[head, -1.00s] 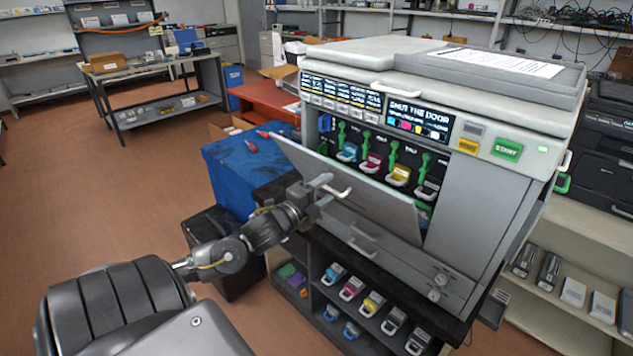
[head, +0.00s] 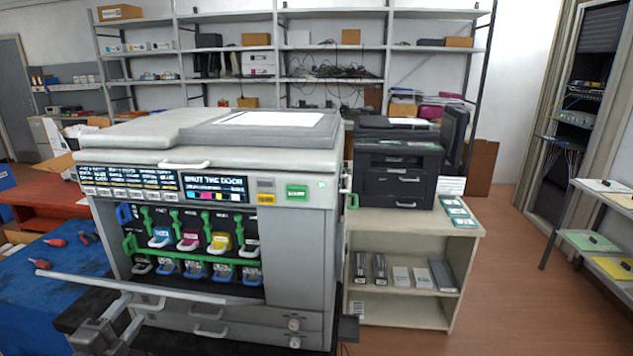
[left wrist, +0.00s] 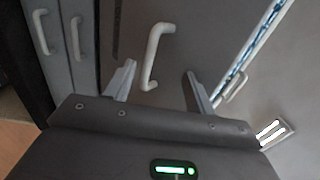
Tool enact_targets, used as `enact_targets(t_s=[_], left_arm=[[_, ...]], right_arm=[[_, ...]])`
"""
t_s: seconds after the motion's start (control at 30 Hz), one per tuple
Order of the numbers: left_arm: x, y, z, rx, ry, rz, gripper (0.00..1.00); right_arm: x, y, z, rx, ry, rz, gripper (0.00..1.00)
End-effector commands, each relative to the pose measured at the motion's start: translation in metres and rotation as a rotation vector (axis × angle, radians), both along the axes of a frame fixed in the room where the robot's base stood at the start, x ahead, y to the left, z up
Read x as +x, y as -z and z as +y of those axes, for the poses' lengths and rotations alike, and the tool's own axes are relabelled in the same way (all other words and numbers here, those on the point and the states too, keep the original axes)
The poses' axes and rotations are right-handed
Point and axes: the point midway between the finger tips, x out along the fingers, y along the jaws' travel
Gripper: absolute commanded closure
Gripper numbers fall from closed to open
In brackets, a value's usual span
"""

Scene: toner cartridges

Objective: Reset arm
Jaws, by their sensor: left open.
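The grey copier (head: 210,150) stands at left centre in the head view, and its screen (head: 213,188) reads "SHUT THE DOOR". Its front door (head: 150,286) is folded down and open. Coloured toner cartridges (head: 189,239) and green levers show inside. My left gripper (head: 128,314) is at the lower left, in front of the door, open and empty. In the left wrist view, a pale door handle (left wrist: 154,55) lies ahead between the open fingers of the left gripper (left wrist: 160,82), apparently without contact. My right gripper is out of view.
A blue-covered table (head: 55,285) with red-handled tools is left of the copier. A low shelf unit (head: 412,312) with a black printer (head: 398,170) on top stands at its right. Open floor (head: 500,290) lies further right.

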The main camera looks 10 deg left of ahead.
Motion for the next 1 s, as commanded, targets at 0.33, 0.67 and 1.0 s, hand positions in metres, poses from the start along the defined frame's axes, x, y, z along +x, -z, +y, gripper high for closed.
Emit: enact_targets(t_s=[0.33,0.67,1.0], left_arm=[[-0.088,0.162,-0.078,-0.693,-0.312,0.551,0.45],[-0.183,0.222,-0.171,-1.1,-0.642,0.928,0.45],[-0.211,0.282,-0.21,-1.206,-0.813,1.085,0.45]], right_arm=[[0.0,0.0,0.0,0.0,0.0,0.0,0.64],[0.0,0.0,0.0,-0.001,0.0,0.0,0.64],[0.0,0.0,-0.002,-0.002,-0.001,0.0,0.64]])
